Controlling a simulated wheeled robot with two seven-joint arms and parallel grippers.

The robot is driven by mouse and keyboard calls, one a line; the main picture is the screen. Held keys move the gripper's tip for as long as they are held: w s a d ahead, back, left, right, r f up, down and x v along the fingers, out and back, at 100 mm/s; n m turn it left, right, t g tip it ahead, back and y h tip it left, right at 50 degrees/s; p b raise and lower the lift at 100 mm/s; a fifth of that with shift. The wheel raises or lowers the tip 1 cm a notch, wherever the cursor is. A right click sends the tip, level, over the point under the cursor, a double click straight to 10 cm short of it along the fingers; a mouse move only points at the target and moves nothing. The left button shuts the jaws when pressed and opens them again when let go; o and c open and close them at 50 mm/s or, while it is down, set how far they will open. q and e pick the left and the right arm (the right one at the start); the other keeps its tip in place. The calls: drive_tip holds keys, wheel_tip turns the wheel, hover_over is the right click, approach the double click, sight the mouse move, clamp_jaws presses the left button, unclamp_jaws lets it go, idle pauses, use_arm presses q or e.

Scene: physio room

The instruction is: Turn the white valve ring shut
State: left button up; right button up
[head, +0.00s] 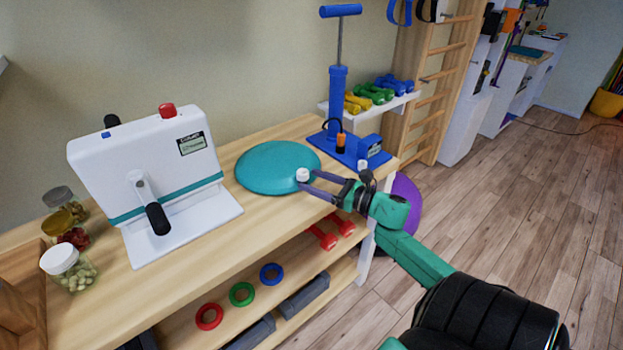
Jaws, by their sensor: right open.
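The white valve ring (303,174) is a small white knob at the right edge of the round teal balance cushion (272,164), which lies on the wooden bench. My right gripper (309,180) reaches in from the lower right with its two fingers apart. The fingertips are right at the ring, one on its near side and one to its right. I cannot tell whether they touch it. My left gripper is not in view.
A blue hand pump (337,105) stands behind the gripper. Coloured rings and red dumbbells (322,237) lie on the shelf below. The bench front between device and gripper is clear.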

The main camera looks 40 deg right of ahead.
drive_tip(key=shift+w+a, duration=0.15)
drive_tip(key=shift+w, duration=0.4)
clamp_jaws()
